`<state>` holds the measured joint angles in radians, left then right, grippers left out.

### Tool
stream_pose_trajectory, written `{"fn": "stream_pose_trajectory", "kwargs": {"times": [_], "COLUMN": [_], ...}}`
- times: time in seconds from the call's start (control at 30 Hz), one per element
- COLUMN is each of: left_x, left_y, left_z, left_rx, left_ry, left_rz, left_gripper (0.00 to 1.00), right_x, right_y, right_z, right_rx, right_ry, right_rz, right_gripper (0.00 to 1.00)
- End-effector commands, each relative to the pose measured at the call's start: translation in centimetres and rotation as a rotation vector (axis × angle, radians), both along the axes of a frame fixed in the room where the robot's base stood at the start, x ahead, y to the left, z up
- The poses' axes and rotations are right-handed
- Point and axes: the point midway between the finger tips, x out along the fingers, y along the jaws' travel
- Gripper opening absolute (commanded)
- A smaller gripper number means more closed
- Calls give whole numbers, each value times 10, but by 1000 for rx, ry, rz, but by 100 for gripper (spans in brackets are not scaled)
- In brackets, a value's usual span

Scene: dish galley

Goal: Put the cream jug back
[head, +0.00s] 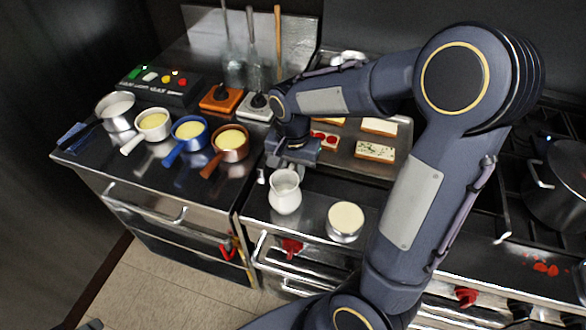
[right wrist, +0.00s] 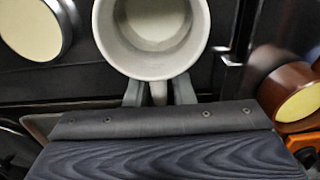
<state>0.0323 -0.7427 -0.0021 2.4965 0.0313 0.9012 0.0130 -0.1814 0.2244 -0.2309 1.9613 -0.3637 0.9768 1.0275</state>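The cream jug (head: 285,194) is a white, round-bellied jug. It stands upright on the steel counter near its front edge, left of a round tin with a cream-coloured top (head: 345,219). My right gripper (head: 276,173) is just behind the jug in the head view. In the right wrist view the jug (right wrist: 157,66) is seen from above, with its handle (right wrist: 158,93) between the two fingers of the right gripper (right wrist: 159,94). The fingers look apart, with narrow gaps beside the handle. My left gripper is not in view.
Several small pans (head: 190,131) with pale yellow contents stand to the left. A switch box (head: 159,86) and an orange block (head: 221,98) are behind them. A tray (head: 345,166) of food lies behind the tin. A pot (head: 560,180) stands on the stove at right.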

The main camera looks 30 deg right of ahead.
Motion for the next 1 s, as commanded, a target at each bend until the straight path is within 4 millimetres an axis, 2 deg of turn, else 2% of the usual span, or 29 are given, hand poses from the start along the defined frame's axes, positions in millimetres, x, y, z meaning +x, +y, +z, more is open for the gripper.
{"fn": "stream_pose_trajectory", "kwargs": {"times": [0.1, 0.33, 0.47, 0.57, 0.9, 1.0], "left_x": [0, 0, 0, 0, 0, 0], "left_y": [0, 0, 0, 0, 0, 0], "left_z": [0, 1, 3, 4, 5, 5], "left_rx": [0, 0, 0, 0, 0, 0], "left_ry": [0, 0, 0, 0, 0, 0], "left_rz": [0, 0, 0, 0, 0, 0], "left_gripper": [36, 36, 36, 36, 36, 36], "right_x": [0, 0, 1, 1, 1, 1], "right_y": [0, 0, 0, 0, 0, 0], "right_z": [0, 1, 9, 24, 96, 110], "right_rx": [0, 0, 0, 0, 0, 0], "right_ry": [0, 0, -3, -6, -5, -4], "right_rz": [0, 0, 0, 0, 0, 0], "right_gripper": [33, 33, 33, 33, 33, 33]}}
